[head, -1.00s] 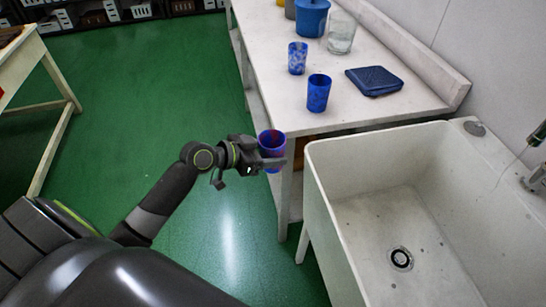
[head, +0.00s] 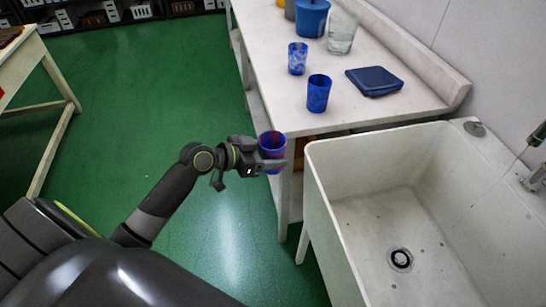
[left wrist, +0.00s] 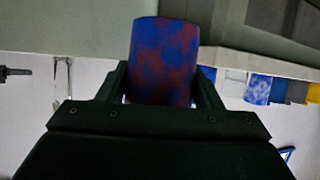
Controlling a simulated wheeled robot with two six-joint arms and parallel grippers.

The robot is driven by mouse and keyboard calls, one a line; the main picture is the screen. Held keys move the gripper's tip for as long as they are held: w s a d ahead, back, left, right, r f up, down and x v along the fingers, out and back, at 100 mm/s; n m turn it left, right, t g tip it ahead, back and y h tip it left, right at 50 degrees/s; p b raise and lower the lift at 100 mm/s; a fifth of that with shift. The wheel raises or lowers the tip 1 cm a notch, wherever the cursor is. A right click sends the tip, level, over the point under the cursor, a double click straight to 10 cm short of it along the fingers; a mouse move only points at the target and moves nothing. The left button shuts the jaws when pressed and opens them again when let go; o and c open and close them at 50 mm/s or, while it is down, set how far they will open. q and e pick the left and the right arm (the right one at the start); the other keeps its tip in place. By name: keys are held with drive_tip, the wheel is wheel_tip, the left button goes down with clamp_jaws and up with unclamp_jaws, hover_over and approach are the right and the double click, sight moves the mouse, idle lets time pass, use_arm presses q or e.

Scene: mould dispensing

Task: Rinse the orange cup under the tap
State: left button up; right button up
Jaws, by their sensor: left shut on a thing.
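My left gripper (head: 268,158) is shut on a cup (head: 272,141) that is blue with red-purple patches; no plainly orange cup shows. The cup is upright, mouth up, over the floor just left of the sink (head: 325,190) and in front of the counter. In the left wrist view the cup (left wrist: 162,60) sits between the two fingers. The tap (head: 537,180) is at the right edge of the head view, partly cut off, with a thin pale line slanting down beside it over the basin. The cup is well apart from the tap. My right gripper is not in view.
Two blue patterned cups (head: 318,93) (head: 297,58), a folded blue cloth (head: 374,81), a clear glass (head: 341,35) and a blue container (head: 312,18) stand on the white counter (head: 275,85). The sink's near left rim lies between the held cup and the basin, which is empty around its drain (head: 400,259).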

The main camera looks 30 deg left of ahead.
use_arm(q)
drive_tip(key=shift+w+a, duration=0.15)
drive_tip(key=shift+s+d, duration=0.35)
drive_tip(key=shift+s, duration=0.05)
drive_tip(key=shift+w+a, duration=0.15)
idle(0.4)
drive_tip(key=shift+w+a, duration=0.2)
drive_tip(key=shift+w, duration=0.05)
drive_tip(key=shift+s+d, duration=0.1)
drive_tip(key=shift+s+d, duration=0.25)
drive_tip(key=shift+s, duration=0.05)
drive_tip(key=shift+w, duration=0.1)
idle(0.3)
